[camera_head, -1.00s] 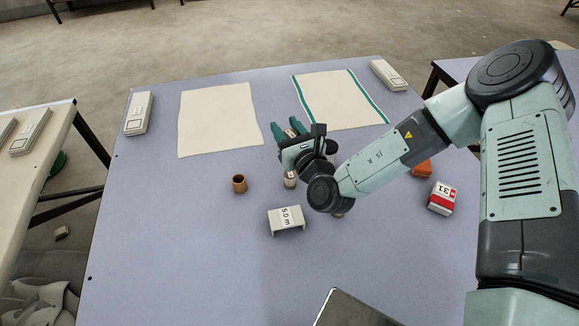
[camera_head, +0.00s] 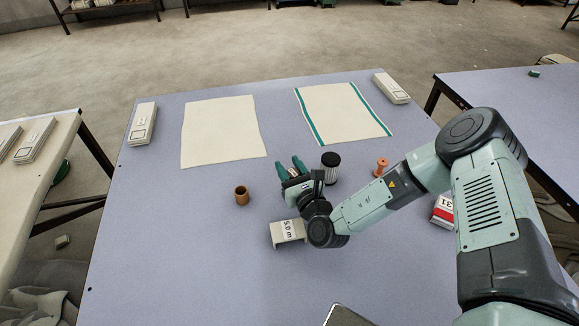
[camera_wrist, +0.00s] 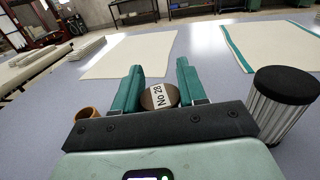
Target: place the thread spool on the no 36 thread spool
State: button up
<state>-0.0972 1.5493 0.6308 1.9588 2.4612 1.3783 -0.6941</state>
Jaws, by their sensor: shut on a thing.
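A brown spool (camera_wrist: 158,97) with a white "No 28" label sits between the fingers of my gripper (camera_wrist: 160,85) in the wrist view, and my gripper is shut on it. In the head view my gripper (camera_head: 292,170) is low over the middle of the table; the held spool is hard to make out there. An orange spool (camera_head: 381,166) stands upright to the right, beyond my forearm. I can read no label on it, and I see no "36" anywhere.
A black-topped striped cylinder (camera_head: 330,167) stands close right of my gripper. A brown cup (camera_head: 241,195) is to its left. A cream "5.0 m" piece (camera_head: 288,231) is in front. A red-white box (camera_head: 443,211) is partly behind my arm. Two cloths (camera_head: 222,130) lie farther back.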

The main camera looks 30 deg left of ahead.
jog(key=o, duration=1)
jog(key=v, duration=1.2)
jog(key=shift+r, duration=0.1)
jog(key=shift+r, duration=0.1)
jog(key=s+d+r+n+g, duration=0.2)
jog(key=s+r+n+g, duration=0.1)
jog(key=r+n+g, duration=0.65)
jog(key=s+d+r+n+g, duration=0.25)
jog(key=r+n+g, duration=0.45)
jog(key=r+n, duration=0.4)
jog(key=s+d+r+n+t+h, duration=0.1)
jog(key=d+r+t+h, duration=0.3)
jog(key=d, duration=0.4)
jog(key=s+d+r+n+t+h, duration=0.2)
jog(key=d+r+t+h, duration=0.2)
jog(key=d, duration=0.5)
jog(key=s+d+r+n+t+h, duration=0.1)
jog(key=s+d+r+t+h, duration=0.1)
jog(key=d+r+t+h, duration=0.2)
jog(key=shift+s+d+r+n+h, duration=0.1)
jog(key=shift+d+r+n+h, duration=0.1)
jog(key=shift+d+r+h, duration=0.75)
jog(key=shift+d+r+n+h, duration=0.15)
jog(key=shift+d+r+h, duration=0.4)
jog(key=shift+d+r, duration=0.7)
